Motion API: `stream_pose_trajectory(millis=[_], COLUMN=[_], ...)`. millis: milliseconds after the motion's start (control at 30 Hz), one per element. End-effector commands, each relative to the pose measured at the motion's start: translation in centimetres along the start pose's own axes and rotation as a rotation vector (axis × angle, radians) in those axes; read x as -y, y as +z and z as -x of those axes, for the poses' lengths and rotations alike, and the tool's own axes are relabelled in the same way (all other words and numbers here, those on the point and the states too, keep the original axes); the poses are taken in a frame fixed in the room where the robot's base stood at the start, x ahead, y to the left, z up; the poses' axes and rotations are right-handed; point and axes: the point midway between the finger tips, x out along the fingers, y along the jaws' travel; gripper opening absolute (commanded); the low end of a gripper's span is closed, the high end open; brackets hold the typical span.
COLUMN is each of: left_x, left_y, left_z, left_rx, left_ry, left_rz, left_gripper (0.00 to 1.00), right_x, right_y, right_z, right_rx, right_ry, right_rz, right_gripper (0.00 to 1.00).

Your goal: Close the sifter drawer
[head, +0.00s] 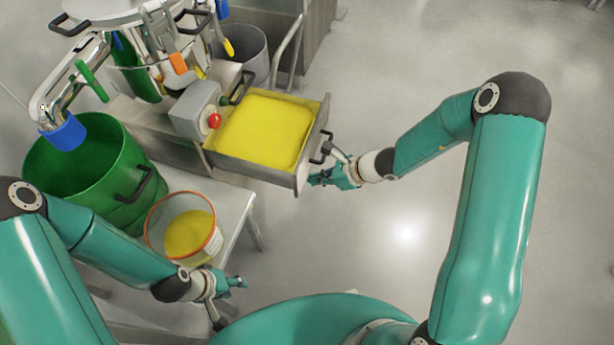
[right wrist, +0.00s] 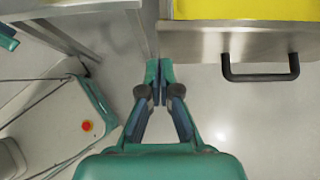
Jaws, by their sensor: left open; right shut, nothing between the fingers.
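The sifter drawer (head: 304,168) is pulled out of the grey sifter body and holds a bed of yellow powder (head: 264,130). Its metal front panel (right wrist: 235,42) has a dark handle (right wrist: 260,72), which also shows in the head view (head: 323,147). My right gripper (head: 318,179) is shut and empty at the near end of the front panel, beside the handle. In the right wrist view its fingertips (right wrist: 159,72) are at the panel's left end; whether they touch it I cannot tell. My left gripper (head: 240,283) is open and empty, low and away from the drawer.
A green drum (head: 60,170) and a white bucket (head: 155,225) with orange rim and yellow powder stand left of the drawer. A grey bin (head: 250,55) stands behind it. A red button (head: 214,121) sits beside the drawer. The floor to the right is clear.

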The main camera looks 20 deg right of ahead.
Motion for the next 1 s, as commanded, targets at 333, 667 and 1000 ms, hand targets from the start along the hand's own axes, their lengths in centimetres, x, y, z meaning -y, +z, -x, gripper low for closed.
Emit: stream_pose_trajectory(millis=[333, 667, 1000], left_x=[-0.1, -0.1, 0.3], left_y=[0.0, 0.0, 0.0], left_z=[0.2, 0.2, -0.8], left_rx=[-0.001, -0.001, -0.001], left_ry=[0.0, 0.0, 0.0], left_rz=[0.0, 0.0, 0.0], left_gripper=[0.43, 0.43, 0.43], right_x=[0.1, 0.0, 0.0], right_y=[2.0, 2.0, 4.3], right_z=[-1.8, -1.9, -4.6], right_rx=[0.001, 0.001, 0.003], right_ry=[-0.002, -0.003, -0.001], right_rz=[-0.001, -0.002, 0.005], right_gripper=[0.0, 0.0, 0.0])
